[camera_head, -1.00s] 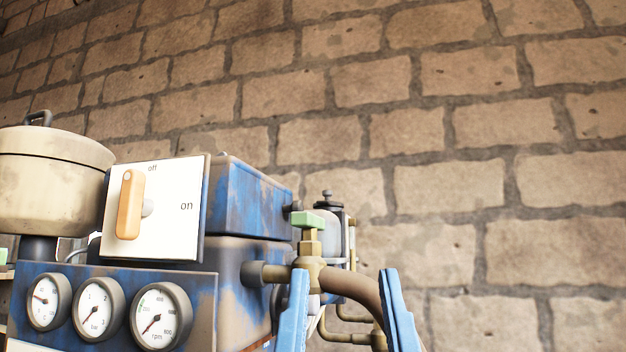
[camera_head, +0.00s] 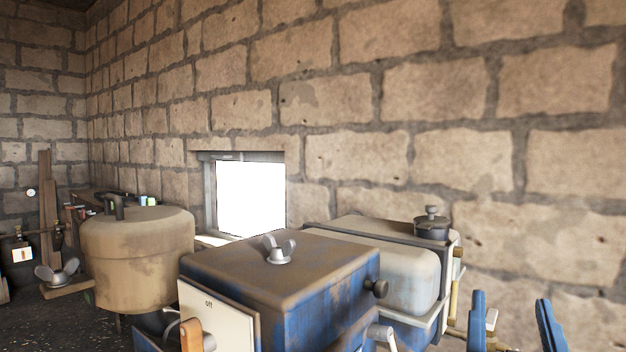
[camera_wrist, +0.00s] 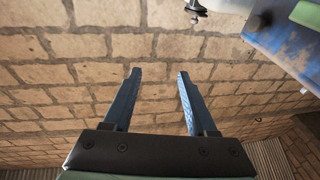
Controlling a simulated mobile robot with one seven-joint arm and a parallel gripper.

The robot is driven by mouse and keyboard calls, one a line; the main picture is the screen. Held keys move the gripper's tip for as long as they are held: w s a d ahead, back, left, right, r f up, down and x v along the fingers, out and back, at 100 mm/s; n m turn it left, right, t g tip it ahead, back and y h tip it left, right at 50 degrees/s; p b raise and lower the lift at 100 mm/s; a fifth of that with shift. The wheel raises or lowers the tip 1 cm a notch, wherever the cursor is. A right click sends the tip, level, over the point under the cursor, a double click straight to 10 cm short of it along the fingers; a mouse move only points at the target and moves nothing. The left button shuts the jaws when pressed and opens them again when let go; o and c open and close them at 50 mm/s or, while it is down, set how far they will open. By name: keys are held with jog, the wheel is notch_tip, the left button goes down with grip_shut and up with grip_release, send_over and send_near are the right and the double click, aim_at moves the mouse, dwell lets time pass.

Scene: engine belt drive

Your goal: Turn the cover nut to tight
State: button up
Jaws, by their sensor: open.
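A grey wing nut (camera_head: 279,248), which looks like the cover nut, sits on top of the blue box (camera_head: 290,275) in the head view. Its two wings stand up, and I cannot tell how tight it is. My gripper (camera_head: 511,297) is at the lower right of the head view, well to the right of the nut and apart from it. In the wrist view my gripper (camera_wrist: 159,72) is open with nothing between its fingers. The wing nut cannot be made out in the wrist view; part of the blue box (camera_wrist: 285,38) shows at upper right.
A pale tank (camera_head: 395,270) with a dark cap (camera_head: 431,222) stands behind the blue box. A tan round canister (camera_head: 135,255) is to its left, with another wing nut (camera_head: 57,272) further left. A switch panel (camera_head: 215,315) fronts the box. A brick wall (camera_head: 450,100) stands behind.

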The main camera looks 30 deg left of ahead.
jog(key=w+a+r+n+g+y+p, duration=0.25)
jog(key=w+a+r+g+p, duration=0.2)
jog(key=p, duration=0.55)
jog(key=n+g+y+p, duration=0.5)
jog(key=n+g+y, duration=0.5)
jog(key=n+g, duration=0.35)
send_near(293, 241)
jog(key=shift+g, duration=0.3)
jog(key=p+x, duration=0.2)
jog(key=x, duration=0.3)
jog(key=p+x, duration=0.2)
jog(key=x, duration=0.3)
jog(key=shift+w, duration=0.2)
jog(key=shift+w+a+f+p, duration=0.1)
jog(key=shift+a+f+p, duration=0.3)
jog(key=shift+a, duration=0.15)
grip_shut()
